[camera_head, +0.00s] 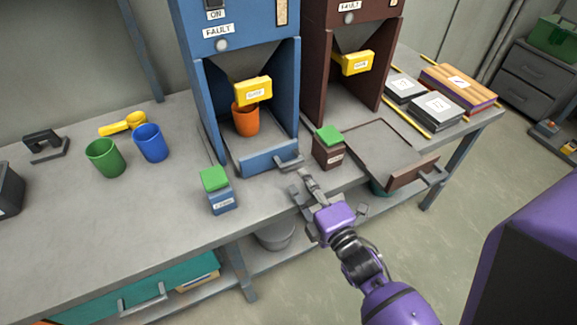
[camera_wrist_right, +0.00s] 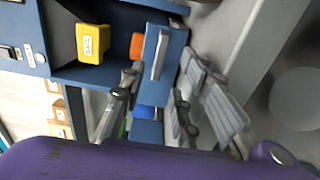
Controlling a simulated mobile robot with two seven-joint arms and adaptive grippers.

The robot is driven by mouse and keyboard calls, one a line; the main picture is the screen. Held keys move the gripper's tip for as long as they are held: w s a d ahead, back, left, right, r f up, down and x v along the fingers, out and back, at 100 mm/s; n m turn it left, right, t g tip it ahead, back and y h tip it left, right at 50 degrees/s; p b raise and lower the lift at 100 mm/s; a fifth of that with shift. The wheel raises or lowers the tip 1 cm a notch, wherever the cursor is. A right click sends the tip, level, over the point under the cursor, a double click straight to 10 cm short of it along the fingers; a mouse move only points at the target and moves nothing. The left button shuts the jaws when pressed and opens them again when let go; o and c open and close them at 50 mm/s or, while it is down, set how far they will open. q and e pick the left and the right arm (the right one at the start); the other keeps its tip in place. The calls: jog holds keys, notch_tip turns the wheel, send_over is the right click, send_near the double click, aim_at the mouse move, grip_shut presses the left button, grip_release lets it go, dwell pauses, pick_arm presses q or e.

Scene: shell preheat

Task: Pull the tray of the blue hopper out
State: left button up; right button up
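The blue hopper (camera_head: 191,75) stands on the bench. Its tray, with a blue front (camera_head: 268,157), sits at the foot of the bay and holds an orange cup (camera_head: 245,120) under the yellow gate. The tray's grey handle (camera_head: 290,162) also shows in the right wrist view (camera_wrist_right: 159,55). My right gripper (camera_head: 308,187) is just in front of the handle, toward the bench's front edge. Its fingers look spread with nothing between them; contact with the handle is not visible. My left gripper is not in view.
The brown hopper's tray (camera_head: 378,148) sticks out at the right. A brown box with a green top (camera_head: 329,151) and a blue one (camera_head: 220,199) flank the blue tray front. Green (camera_head: 105,158) and blue (camera_head: 150,143) cups stand at left.

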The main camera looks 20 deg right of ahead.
aim_at(293, 165)
jog(key=shift+w+r, duration=0.15)
jog(key=shift+w, duration=0.7)
jog(key=w, duration=0.5)
jog(key=shift+w+a+p, duration=0.1)
jog(key=shift+p, duration=0.25)
jog(key=shift+w, duration=0.45)
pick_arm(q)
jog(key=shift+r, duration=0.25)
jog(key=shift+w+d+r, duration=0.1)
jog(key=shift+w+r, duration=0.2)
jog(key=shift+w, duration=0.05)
pick_arm(e)
grip_shut()
